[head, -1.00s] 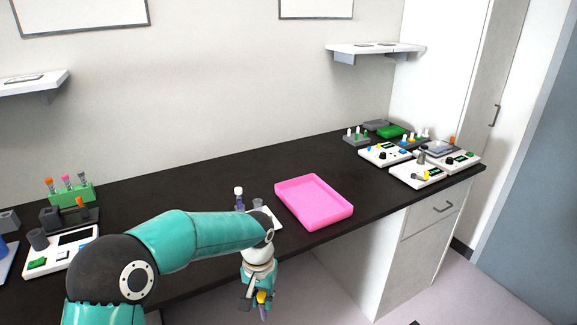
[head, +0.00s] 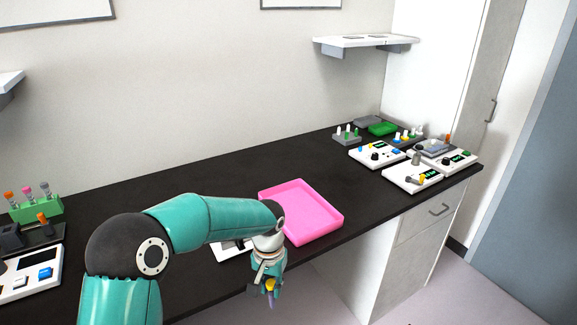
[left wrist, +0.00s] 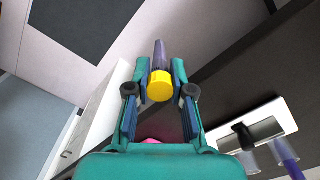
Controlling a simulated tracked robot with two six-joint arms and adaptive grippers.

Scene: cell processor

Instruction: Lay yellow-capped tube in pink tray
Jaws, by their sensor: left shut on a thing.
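My left gripper (head: 269,286) is shut on the yellow-capped tube (head: 271,286), in front of the bench's front edge in the head view. In the left wrist view the tube's yellow cap (left wrist: 160,86) and purple body show between the fingers of the gripper (left wrist: 160,80). The pink tray (head: 318,230) lies on the dark bench, behind and to the right of the gripper, and looks empty. My left arm hides a small part of its near left side. A sliver of pink shows low in the left wrist view. My right gripper is not in view.
A white device (head: 226,252) sits on the bench (head: 190,175), partly behind my arm; the left wrist view also shows a white device (left wrist: 262,125) beside a purple tube (left wrist: 288,162). A green rack (head: 36,208) stands far left. Several instruments (head: 412,178) stand right of the tray.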

